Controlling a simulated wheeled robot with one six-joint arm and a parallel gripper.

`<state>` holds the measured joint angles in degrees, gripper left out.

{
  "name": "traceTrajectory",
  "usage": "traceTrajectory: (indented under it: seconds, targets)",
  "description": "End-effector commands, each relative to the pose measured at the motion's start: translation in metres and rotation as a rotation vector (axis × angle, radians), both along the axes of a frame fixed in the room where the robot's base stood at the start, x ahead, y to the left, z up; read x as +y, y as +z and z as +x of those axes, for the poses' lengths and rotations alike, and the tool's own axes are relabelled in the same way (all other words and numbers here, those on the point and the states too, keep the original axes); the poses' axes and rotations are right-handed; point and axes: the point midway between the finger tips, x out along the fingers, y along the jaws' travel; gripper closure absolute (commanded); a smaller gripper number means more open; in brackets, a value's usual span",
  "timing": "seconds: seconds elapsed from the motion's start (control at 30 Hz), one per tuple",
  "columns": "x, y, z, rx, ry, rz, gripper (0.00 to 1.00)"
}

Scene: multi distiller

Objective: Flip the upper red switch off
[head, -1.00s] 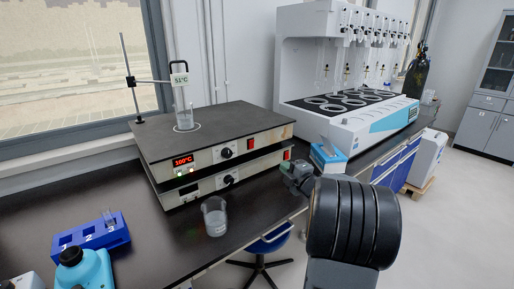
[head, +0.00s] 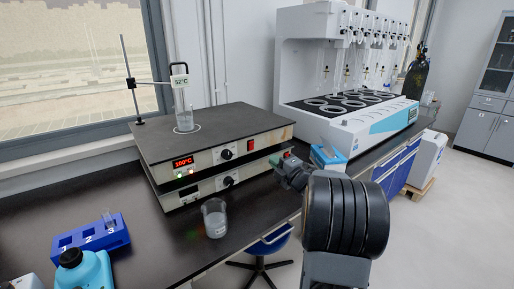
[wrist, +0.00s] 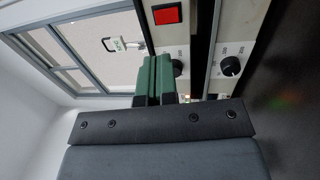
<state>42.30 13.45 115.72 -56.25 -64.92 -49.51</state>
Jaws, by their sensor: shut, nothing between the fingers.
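Two flat heating units are stacked on the dark bench. The upper unit (head: 200,160) has a lit red display (head: 183,162) reading 100°C, a black knob (head: 226,154) and the upper red switch (head: 250,145). In the wrist view the upper red switch (wrist: 167,14) is at the top, beyond my gripper's fingers. The lower unit (head: 205,188) has its own knob (head: 229,180); its red switch is mostly hidden behind my gripper. My gripper (head: 284,162) is shut and empty, in front of the right end of the stack. Its green fingers (wrist: 154,80) lie together in the wrist view.
A beaker (head: 214,220) stands on the bench before the stack. A glass vessel (head: 183,118) with a 52°C tag sits on top beside a stand rod (head: 130,72). A blue rack (head: 90,235) is at left, and a large white apparatus (head: 345,125) at back right.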

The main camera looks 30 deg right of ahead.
Motion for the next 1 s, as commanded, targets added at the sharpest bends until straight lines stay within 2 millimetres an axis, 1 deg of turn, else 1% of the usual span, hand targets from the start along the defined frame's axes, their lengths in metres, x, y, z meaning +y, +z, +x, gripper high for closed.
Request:
traceTrajectory:
  seconds: [0.03,0.2,0.4,0.5,0.7,1.0]
  targets:
    - [0.002,0.001,0.011,0.001,0.004,-0.001,1.00]
    - [0.006,0.005,0.043,0.000,0.003,0.000,1.00]
    - [0.010,0.009,0.075,0.000,0.003,0.000,1.00]
    - [0.011,0.011,0.087,0.000,0.000,0.000,1.00]
    - [0.013,0.013,0.100,0.000,-0.001,0.000,1.00]
    - [0.013,0.013,0.104,0.000,-0.001,0.000,1.00]
